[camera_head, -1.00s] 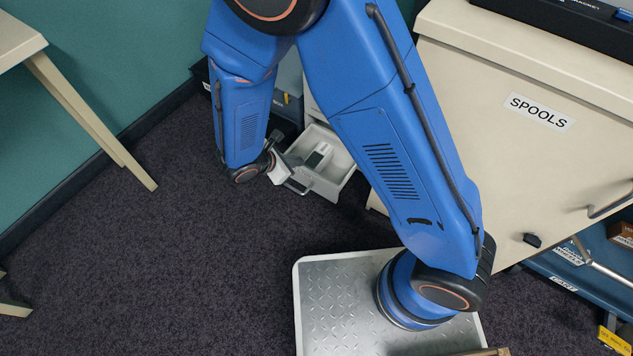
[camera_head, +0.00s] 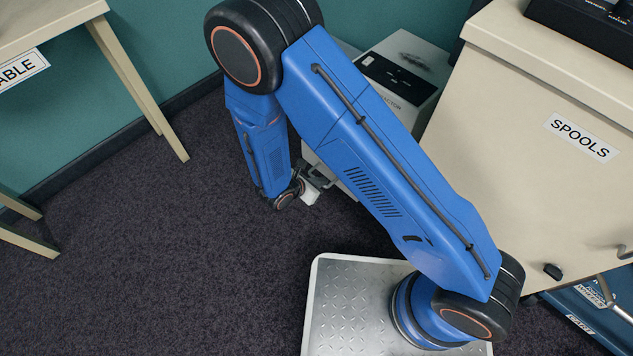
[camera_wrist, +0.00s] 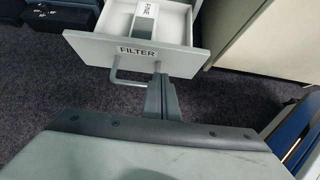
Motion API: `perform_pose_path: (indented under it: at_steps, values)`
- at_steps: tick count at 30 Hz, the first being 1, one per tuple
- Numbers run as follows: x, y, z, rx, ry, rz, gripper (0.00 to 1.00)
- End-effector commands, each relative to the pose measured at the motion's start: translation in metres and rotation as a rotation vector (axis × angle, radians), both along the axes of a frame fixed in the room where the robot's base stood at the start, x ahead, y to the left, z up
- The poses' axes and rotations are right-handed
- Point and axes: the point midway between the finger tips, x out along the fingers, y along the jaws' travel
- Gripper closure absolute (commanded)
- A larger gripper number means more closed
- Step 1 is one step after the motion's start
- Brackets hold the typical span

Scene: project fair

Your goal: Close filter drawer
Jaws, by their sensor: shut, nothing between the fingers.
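The filter drawer (camera_wrist: 185,57) is light grey with a FILTER label and a bar handle (camera_wrist: 116,68). In the wrist view it stands partly open, and a grey box labelled FINE (camera_wrist: 145,20) lies inside. My gripper (camera_wrist: 161,84) is shut and empty, its fingertips at the drawer front beside the right end of the handle. I cannot tell whether they touch. In the head view my gripper (camera_head: 324,181) is low beside the extractor cabinet (camera_head: 402,72), and my arm hides most of the drawer.
The beige SPOOLS cabinet (camera_head: 535,130) stands to the right, with a blue cart (camera_head: 590,310) below its edge. A table (camera_head: 45,22) stands at the left. Dark carpet (camera_head: 150,270) is clear in front. A black case (camera_wrist: 60,22) sits left of the drawer.

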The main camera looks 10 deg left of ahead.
Motion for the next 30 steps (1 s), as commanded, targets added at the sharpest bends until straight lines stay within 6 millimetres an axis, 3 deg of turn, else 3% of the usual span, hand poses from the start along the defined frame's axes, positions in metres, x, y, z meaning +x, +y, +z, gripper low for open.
perform_pose_path:
  at_steps: [7,18,30]
  values:
    - [0.026,-0.021,-0.031,-0.001,0.002,-0.002,1.0]
    - [0.054,-0.042,-0.028,0.001,0.0,-0.002,1.0]
    - [0.056,-0.044,-0.028,0.001,0.0,-0.001,1.0]
